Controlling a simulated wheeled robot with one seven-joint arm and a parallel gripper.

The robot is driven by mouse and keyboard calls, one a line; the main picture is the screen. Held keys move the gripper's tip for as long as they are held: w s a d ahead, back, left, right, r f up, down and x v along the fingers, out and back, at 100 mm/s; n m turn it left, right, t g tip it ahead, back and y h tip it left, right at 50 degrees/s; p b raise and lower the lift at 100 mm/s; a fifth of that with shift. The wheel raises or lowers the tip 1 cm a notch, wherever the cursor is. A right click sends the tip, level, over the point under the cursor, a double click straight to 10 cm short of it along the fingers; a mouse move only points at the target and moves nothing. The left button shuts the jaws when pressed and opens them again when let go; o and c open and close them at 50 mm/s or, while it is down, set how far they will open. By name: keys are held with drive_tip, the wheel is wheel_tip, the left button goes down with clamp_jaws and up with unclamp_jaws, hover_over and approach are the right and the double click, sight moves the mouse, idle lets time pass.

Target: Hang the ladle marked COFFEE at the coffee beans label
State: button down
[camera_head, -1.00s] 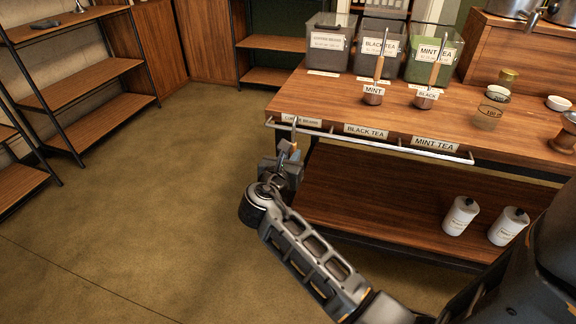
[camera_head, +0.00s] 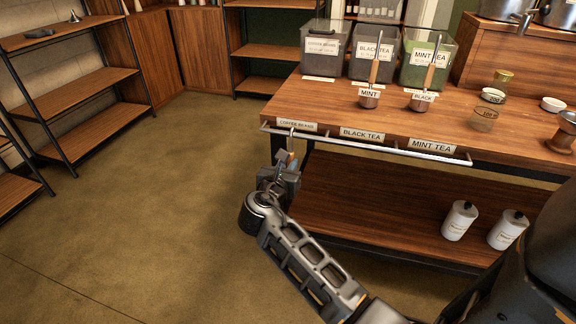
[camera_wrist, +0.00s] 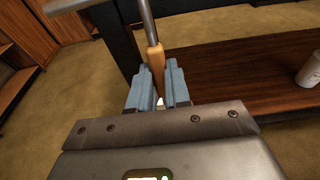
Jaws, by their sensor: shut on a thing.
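My gripper (camera_head: 284,166) is just below the left end of the metal rail (camera_head: 350,142) on the counter's front edge. In the wrist view its blue-grey fingers (camera_wrist: 158,88) are shut on the wooden handle of a ladle (camera_wrist: 155,60). The ladle's metal stem runs up toward the rail (camera_wrist: 68,5); whether its hook touches the rail I cannot tell. Its bowl and marking are hidden. The coffee beans label (camera_head: 297,125) is on the counter edge above my gripper.
Black tea (camera_head: 362,134) and mint tea (camera_head: 432,145) labels are farther right along the edge. Clear bins (camera_head: 322,64) stand behind. A wooden lower shelf (camera_head: 370,200) holds two white bottles (camera_head: 459,220). The floor left of the counter is clear.

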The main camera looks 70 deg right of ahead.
drive_tip(key=c, duration=1)
unclamp_jaws()
drive_tip(key=p+v, duration=0.1)
drive_tip(key=v, duration=0.6)
drive_tip(key=shift+a, duration=0.4)
drive_tip(key=shift+r, duration=0.1)
